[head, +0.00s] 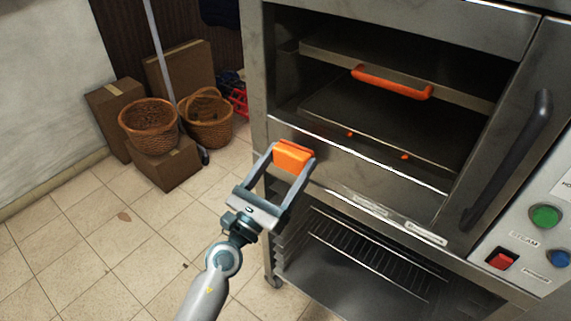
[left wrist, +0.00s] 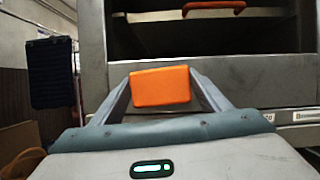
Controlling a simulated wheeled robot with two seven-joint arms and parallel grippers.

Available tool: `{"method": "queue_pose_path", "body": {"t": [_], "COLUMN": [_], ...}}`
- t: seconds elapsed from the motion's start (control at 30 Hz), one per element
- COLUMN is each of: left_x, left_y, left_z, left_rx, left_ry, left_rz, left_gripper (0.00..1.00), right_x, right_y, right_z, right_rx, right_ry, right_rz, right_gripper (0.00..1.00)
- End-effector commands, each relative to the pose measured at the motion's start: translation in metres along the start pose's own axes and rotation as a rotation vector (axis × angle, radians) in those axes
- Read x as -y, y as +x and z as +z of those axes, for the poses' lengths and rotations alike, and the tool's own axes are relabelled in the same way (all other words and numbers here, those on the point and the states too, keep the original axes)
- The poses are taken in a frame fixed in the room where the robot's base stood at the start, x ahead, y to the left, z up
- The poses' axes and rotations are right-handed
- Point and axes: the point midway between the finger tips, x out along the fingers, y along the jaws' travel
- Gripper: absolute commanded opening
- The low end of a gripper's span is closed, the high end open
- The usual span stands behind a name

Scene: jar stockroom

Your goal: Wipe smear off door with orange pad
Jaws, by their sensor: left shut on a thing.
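My left gripper (head: 281,173) is shut on the orange pad (head: 292,154), a small block held between its two fingertips. In the left wrist view the pad (left wrist: 161,86) sits square between the fingers, in front of the oven's steel front. The pad is at the lower left of the oven opening; I cannot tell whether it touches the steel. A dark bar handle (head: 508,160) runs down the oven's right side, probably on the door. My right gripper is not in view.
The oven cavity holds a dark tray (head: 385,115) and an orange handle (head: 392,82). Below is a wire rack (head: 380,262). Buttons, including a green one (head: 545,215), are at right. Baskets (head: 149,127) and cardboard boxes (head: 165,165) stand at left. Tiled floor (head: 110,240) is mostly clear.

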Motion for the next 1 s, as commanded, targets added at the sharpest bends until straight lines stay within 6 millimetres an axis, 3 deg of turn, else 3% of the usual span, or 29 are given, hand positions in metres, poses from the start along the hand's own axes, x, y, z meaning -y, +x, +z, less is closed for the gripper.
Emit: {"method": "queue_pose_path", "body": {"t": [1.0], "left_x": [-0.0001], "left_y": [0.0074], "left_z": [-0.0027], "left_rx": [0.001], "left_ry": [0.000], "left_rz": [0.000], "left_gripper": [0.49], "right_x": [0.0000], "right_y": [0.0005], "right_z": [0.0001], "right_rx": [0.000], "right_ry": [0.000], "right_rz": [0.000], "right_gripper": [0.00]}}
